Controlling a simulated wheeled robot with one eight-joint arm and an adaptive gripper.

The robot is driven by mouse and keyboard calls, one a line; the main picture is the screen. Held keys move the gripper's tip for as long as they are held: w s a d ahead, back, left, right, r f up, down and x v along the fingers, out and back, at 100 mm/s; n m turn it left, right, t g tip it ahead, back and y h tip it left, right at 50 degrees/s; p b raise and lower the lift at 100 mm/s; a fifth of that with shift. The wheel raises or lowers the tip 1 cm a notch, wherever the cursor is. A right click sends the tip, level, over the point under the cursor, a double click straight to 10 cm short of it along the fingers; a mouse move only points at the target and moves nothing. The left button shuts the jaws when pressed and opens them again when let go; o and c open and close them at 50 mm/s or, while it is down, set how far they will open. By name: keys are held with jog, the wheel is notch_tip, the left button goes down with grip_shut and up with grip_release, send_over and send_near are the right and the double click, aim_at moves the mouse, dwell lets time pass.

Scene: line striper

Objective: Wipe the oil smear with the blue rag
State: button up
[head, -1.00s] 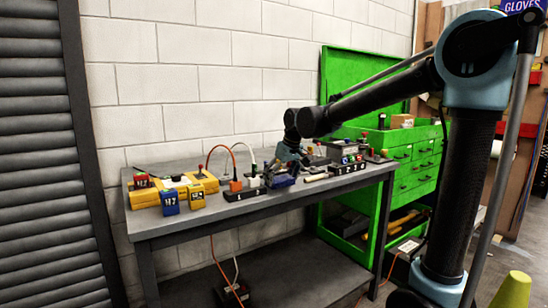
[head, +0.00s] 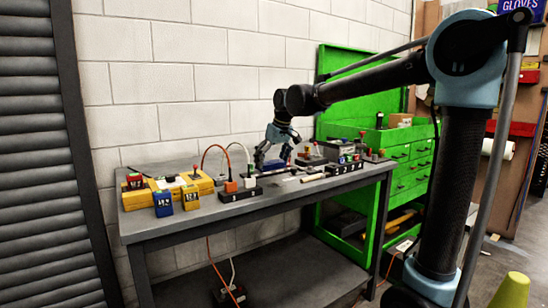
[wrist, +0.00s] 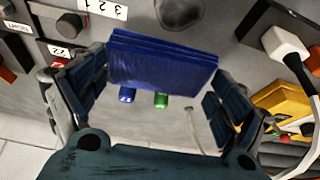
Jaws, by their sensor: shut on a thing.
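The blue rag (wrist: 162,62) is a folded, layered pad, held between the fingers of my gripper (wrist: 155,95) in the wrist view. In the head view my gripper (head: 272,158) holds the rag (head: 276,164) above the back middle of the grey bench (head: 240,212). A dark, roundish patch (wrist: 181,10), which looks like the oil smear, lies on the grey surface at the top of the wrist view, beyond the rag. The rag and my gripper appear apart from it. I cannot make out the smear in the head view.
A yellow case (head: 192,184) and blue and yellow padlock-like blocks (head: 163,203) stand at the bench's left. A numbered black strip (head: 240,194) and orange and white plugs with cords are left of my gripper. Numbered switch blocks (head: 345,167) stand right. A green cabinet (head: 400,160) is beyond.

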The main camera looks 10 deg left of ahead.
jog(key=shift+r, duration=1.05)
jog(key=shift+w+d, duration=0.1)
